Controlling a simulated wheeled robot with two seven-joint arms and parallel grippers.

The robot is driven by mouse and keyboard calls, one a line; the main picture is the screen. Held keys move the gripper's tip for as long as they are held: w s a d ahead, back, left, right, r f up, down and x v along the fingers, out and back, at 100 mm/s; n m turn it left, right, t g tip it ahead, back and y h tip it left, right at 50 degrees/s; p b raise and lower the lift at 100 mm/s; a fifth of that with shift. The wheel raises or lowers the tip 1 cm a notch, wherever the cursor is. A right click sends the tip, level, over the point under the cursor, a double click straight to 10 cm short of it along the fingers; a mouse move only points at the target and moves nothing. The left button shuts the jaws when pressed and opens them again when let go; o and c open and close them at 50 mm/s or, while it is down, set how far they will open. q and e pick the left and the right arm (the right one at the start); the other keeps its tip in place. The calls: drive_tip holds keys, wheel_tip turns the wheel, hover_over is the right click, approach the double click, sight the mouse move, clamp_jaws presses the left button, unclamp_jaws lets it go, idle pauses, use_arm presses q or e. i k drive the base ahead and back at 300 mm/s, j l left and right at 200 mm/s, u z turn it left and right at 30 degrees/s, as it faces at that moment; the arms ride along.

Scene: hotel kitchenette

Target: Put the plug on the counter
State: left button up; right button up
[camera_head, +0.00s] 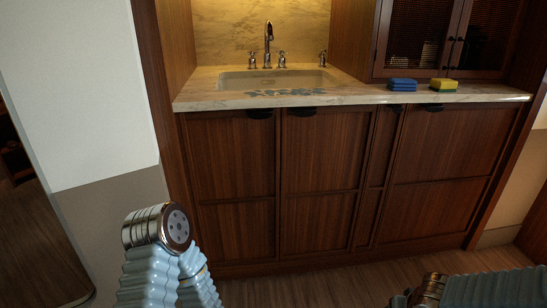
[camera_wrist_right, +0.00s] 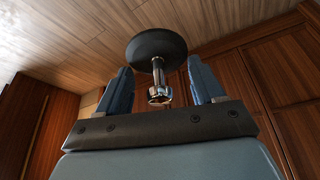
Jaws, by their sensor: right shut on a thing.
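The plug (camera_wrist_right: 157,46) shows in the right wrist view as a dark round disc with a shiny metal stem and knob. My right gripper (camera_wrist_right: 163,72) has its two blue fingers on either side of the plug and is shut on it. The disc lies beyond the fingertips; the exact contact is hard to see. The pale marble counter (camera_head: 450,97) runs across the head view above wooden cabinets. The plug and right gripper are not seen in the head view, where part of my right arm shows at the bottom right. My left gripper is not in view.
A sink (camera_head: 275,79) with a metal faucet (camera_head: 268,45) is set into the counter's left part. A blue sponge (camera_head: 403,84) and a yellow-green sponge (camera_head: 443,85) lie on the right. The counter's right end is clear. Wooden cabinet doors (camera_head: 318,180) stand below.

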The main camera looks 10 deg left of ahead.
sight(197, 91)
drive_tip(key=i+l+u, duration=0.1)
drive_tip(key=i+u, duration=0.15)
drive_tip(key=u, duration=0.2)
drive_tip(key=i+l+u, duration=0.2)
drive_tip(key=u, duration=0.2)
drive_tip(key=i+l+u, duration=0.25)
drive_tip(key=u, duration=0.2)
drive_tip(key=i+l+u, duration=0.15)
drive_tip(key=l+u, duration=0.3)
drive_tip(key=i+l+u, duration=0.1)
drive_tip(key=l+u, duration=0.3)
drive_tip(key=j, duration=0.1)
